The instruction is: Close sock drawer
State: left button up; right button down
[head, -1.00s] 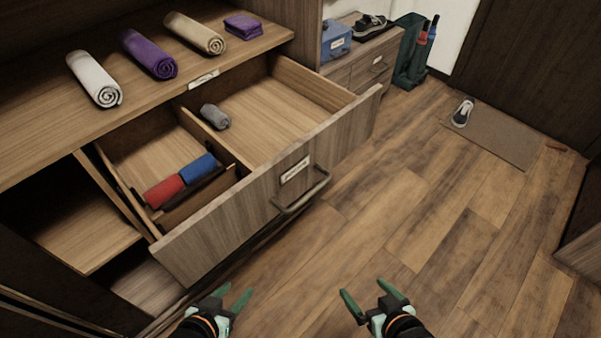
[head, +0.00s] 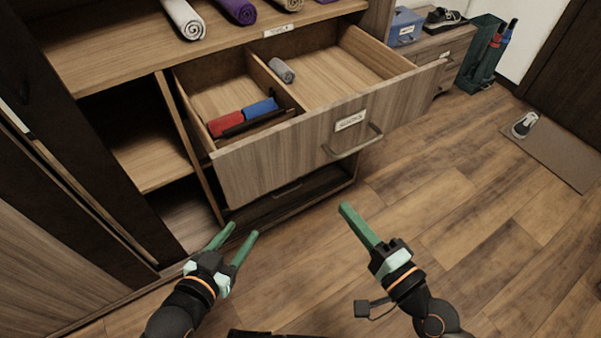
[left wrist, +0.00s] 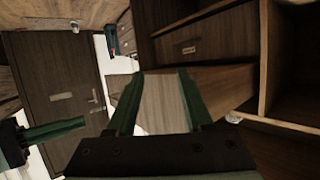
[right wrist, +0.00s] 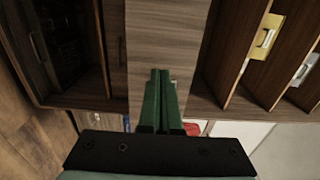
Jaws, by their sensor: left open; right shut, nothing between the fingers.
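The sock drawer (head: 290,148) is pulled out of the wooden cabinet, with a white label and a bar handle (head: 352,143) on its front. A red sock roll (head: 225,124) and a blue one (head: 261,108) lie in its left compartment. A grey roll (head: 282,70) lies in the right compartment by the divider. My left gripper (head: 239,240) is open and empty, low in front of the drawer's left part. My right gripper (head: 346,207) is shut and empty, below and in front of the handle. In the right wrist view its fingers (right wrist: 160,75) are together before a wooden panel.
White (head: 184,19) and purple (head: 236,10) rolls lie on the shelf above the drawer. Open cubbies (head: 135,140) are at left. A blue box (head: 404,27) and shoes stand on a low cabinet at back right. The floor at right is clear up to a mat (head: 552,150).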

send_near(301, 155)
jog(key=x, duration=0.5)
jog(key=shift+w+a+r+p, duration=0.1)
jog(key=shift+w+a+p, duration=0.1)
jog(key=shift+p, duration=0.15)
jog(key=shift+w+a, duration=0.4)
jog(key=shift+w, duration=0.1)
pick_arm(q)
jog(key=f, duration=0.1)
jog(key=s+f+g, duration=0.1)
jog(key=f, duration=0.1)
jog(key=shift+s+f, duration=0.25)
jog(key=shift+s, duration=0.15)
pick_arm(e)
jog(key=shift+w, duration=0.1)
